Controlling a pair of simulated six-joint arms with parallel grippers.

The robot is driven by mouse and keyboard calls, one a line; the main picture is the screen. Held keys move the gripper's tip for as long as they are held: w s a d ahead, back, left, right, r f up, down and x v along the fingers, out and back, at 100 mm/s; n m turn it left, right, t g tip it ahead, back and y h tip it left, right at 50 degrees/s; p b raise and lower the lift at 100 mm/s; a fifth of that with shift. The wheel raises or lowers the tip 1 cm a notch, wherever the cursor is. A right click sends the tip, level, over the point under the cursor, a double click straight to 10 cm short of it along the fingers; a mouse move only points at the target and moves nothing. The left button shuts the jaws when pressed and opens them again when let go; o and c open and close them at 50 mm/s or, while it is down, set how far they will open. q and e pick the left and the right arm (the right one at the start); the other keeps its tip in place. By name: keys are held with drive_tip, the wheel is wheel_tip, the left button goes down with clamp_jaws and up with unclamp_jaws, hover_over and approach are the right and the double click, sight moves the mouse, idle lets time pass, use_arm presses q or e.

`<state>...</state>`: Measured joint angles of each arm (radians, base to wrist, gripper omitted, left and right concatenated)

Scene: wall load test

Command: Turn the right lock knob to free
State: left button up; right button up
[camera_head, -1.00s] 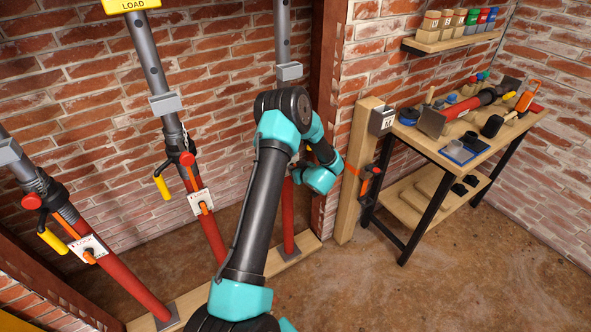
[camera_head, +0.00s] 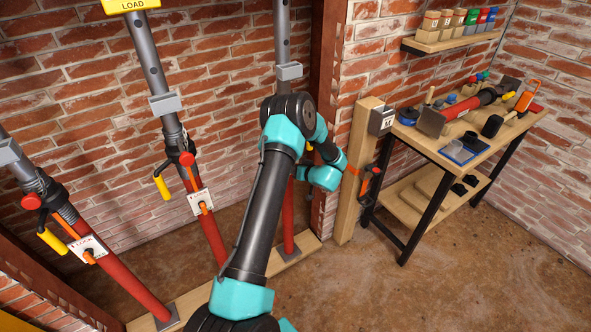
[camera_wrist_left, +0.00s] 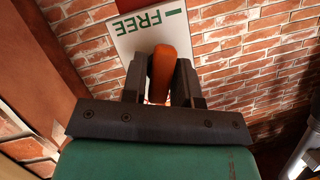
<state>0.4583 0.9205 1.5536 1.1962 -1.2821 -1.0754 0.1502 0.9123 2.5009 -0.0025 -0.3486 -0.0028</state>
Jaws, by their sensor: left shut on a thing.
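The right lock knob, an orange handle (camera_wrist_left: 164,70), stands out from a white plate (camera_wrist_left: 150,32) in the left wrist view. The plate carries the green word FREE, seen upside down, and a green dash. My left gripper (camera_wrist_left: 161,82) is shut on the orange knob, one dark finger on each side. The knob's long side runs roughly up the picture toward the lettering. In the head view my left arm covers most of the right red prop (camera_head: 289,215), and its knob and plate are hidden. My left gripper's fingertips are hidden there too. My right gripper is in neither view.
Two more red props, with white plates (camera_head: 201,202) and orange knobs (camera_head: 206,209), stand to the left. A wooden post (camera_head: 353,190) and a workbench (camera_head: 475,140) with tools are to the right. Brick walls close the back. The floor (camera_head: 340,290) in front is clear.

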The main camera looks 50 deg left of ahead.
use_arm(q)
drive_tip(key=m+g, duration=0.1)
drive_tip(key=m, duration=0.1)
drive_tip(key=m+g+y, duration=0.1)
drive_tip(key=m, duration=0.1)
drive_tip(key=shift+w+f+m+g, duration=0.1)
drive_tip(key=shift+f+m+g, duration=0.05)
drive_tip(key=shift+m+g, duration=0.15)
drive_tip(key=m+y, duration=0.1)
drive_tip(key=m, duration=0.1)
drive_tip(key=m+g+y, duration=0.1)
drive_tip(key=m, duration=0.2)
drive_tip(key=shift+f+m+y, duration=0.1)
drive_tip(key=shift+m+y, duration=0.2)
idle(0.3)
drive_tip(key=o, duration=0.8)
drive_tip(key=shift+c, duration=0.2)
drive_tip(key=w+d, duration=0.2)
drive_tip(key=d, duration=0.6)
drive_tip(key=w+d, duration=0.1)
drive_tip(key=d, duration=0.8)
drive_tip(key=shift+w, duration=0.35)
